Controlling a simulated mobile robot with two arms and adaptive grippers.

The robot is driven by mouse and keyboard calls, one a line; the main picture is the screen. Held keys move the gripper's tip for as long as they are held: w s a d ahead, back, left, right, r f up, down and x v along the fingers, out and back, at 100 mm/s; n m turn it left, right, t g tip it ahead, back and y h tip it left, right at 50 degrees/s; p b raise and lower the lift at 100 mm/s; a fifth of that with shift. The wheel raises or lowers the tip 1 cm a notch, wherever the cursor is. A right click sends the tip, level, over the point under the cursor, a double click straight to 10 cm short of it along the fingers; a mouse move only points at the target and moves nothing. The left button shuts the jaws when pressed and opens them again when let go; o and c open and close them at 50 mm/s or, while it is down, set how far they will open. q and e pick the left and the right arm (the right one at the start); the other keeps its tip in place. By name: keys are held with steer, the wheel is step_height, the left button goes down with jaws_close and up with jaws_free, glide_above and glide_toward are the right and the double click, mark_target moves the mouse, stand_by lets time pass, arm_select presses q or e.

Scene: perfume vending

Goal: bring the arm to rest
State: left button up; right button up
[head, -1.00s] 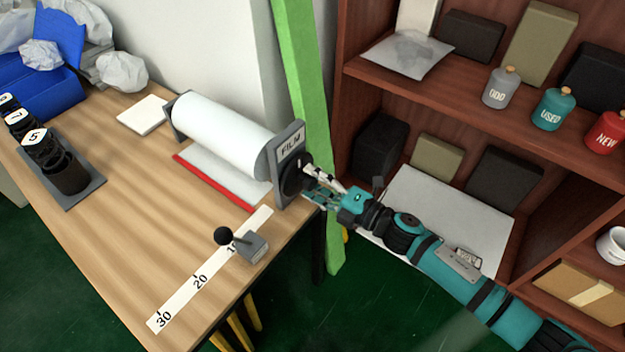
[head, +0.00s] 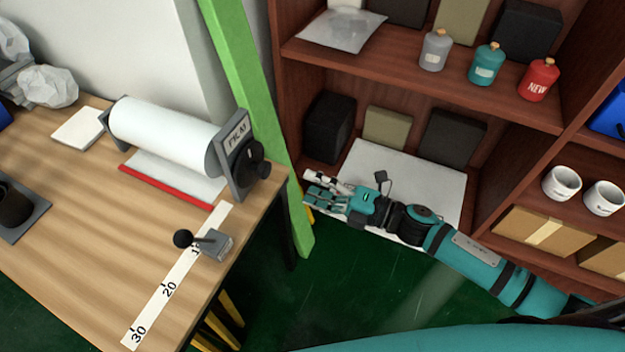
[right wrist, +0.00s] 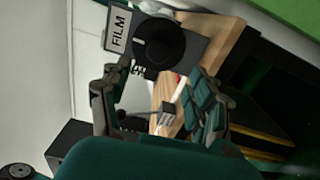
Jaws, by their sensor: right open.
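My right gripper (head: 318,190) is open and empty, just right of the wooden table's edge and in front of the lower shelf. In the right wrist view its two fingers (right wrist: 160,100) stand apart with nothing between them. The film dispenser's end plate and black knob (head: 245,165) are to its left, apart from the fingers. The knob also shows ahead in the right wrist view (right wrist: 160,48). My left gripper is not in view.
The wooden table (head: 80,230) carries a film roll (head: 165,133), a lever (head: 205,242) and a ruler strip (head: 160,295). A green post (head: 255,120) stands beside it. The brown shelf (head: 440,100) holds bottles, boxes and white cups (head: 562,182).

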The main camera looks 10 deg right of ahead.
steer(key=w+d+f+m+t+h+p, duration=0.1)
steer(key=d+f+m+h, duration=0.4)
steer(key=f, duration=0.4)
steer(key=w+d+f+m+t+h+p, duration=0.1)
steer(key=d+f+m+h, duration=0.3)
steer(key=d+f+m, duration=0.45)
steer(key=s+d+f+m+g+h+p, duration=0.1)
steer(key=s+f+m+g+h, duration=0.15)
steer(key=s+f, duration=0.45)
steer(key=s+d+f+m+g+h+p, duration=0.1)
steer(key=s+d+f+m+h, duration=0.2)
steer(key=f, duration=0.6)
arm_select(q)
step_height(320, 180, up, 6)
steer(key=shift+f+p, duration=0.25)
steer(key=shift+p, duration=0.5)
arm_select(e)
steer(key=s+a+f+m+g, duration=0.1)
steer(key=s+f, duration=0.3)
steer(key=s, duration=0.6)
steer(key=s+a+f+m+g, duration=0.1)
steer(key=s+f+m+g, duration=0.2)
steer(key=s, duration=0.7)
steer(key=s+a+f+m+g, duration=0.1)
steer(key=s+f+m+g, duration=0.2)
steer(key=s, duration=0.8)
steer(key=shift+a+f+m+g, duration=0.25)
steer(key=shift+f+m+g, duration=0.25)
steer(key=shift+f, duration=0.35)
